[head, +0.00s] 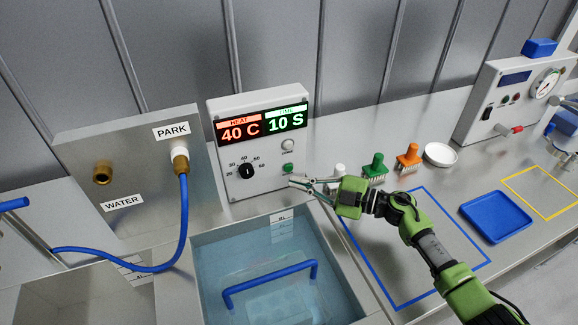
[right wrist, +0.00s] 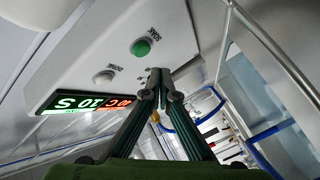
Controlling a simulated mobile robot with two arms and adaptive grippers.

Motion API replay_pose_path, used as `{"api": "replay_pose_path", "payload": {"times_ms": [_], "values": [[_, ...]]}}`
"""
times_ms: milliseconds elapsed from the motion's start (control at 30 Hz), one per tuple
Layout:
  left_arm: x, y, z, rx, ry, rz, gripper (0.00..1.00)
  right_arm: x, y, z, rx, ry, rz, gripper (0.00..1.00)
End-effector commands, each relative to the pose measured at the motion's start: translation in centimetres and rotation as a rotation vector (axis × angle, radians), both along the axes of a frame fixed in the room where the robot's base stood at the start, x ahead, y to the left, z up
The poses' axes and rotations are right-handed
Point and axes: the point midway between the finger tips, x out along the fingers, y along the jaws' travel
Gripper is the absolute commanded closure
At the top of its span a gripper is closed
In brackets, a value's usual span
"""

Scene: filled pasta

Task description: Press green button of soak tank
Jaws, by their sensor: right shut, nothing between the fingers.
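The soak tank's control box (head: 214,152) stands behind the water-filled tank (head: 210,258). Its display (head: 262,124) reads 40 C in red and 10 S in green. The green button (head: 288,168) is low on the right of the panel, beside the black dial (head: 247,171). In the right wrist view the green button (right wrist: 141,47) sits just beyond the fingertips. My right gripper (head: 293,183) is shut and empty, its tips just below the button in the head view. The fingertips (right wrist: 159,73) appear apart from the button. My left gripper is out of view.
A grey button (head: 288,145) sits above the green one. White, green (head: 375,167) and orange (head: 409,158) brush-like tools stand behind my right arm. A blue handle (head: 270,284) crosses the tank. A blue hose (head: 183,215) hangs at left.

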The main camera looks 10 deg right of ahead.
Motion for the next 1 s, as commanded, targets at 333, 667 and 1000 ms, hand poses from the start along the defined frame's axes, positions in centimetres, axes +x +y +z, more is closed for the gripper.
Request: {"api": "replay_pose_path", "payload": {"times_ms": [333, 667, 1000], "values": [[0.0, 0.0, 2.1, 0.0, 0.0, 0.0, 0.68, -3.0, -0.6, 0.2, -0.001, 0.001, 0.0, 1.0], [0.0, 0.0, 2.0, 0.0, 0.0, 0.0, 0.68, -3.2, -0.6, 0.1, -0.001, -0.001, 0.0, 1.0], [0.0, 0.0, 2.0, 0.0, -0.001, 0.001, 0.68, -3.2, -0.6, 0.1, 0.0, 0.0, 0.0, 1.0]]}}
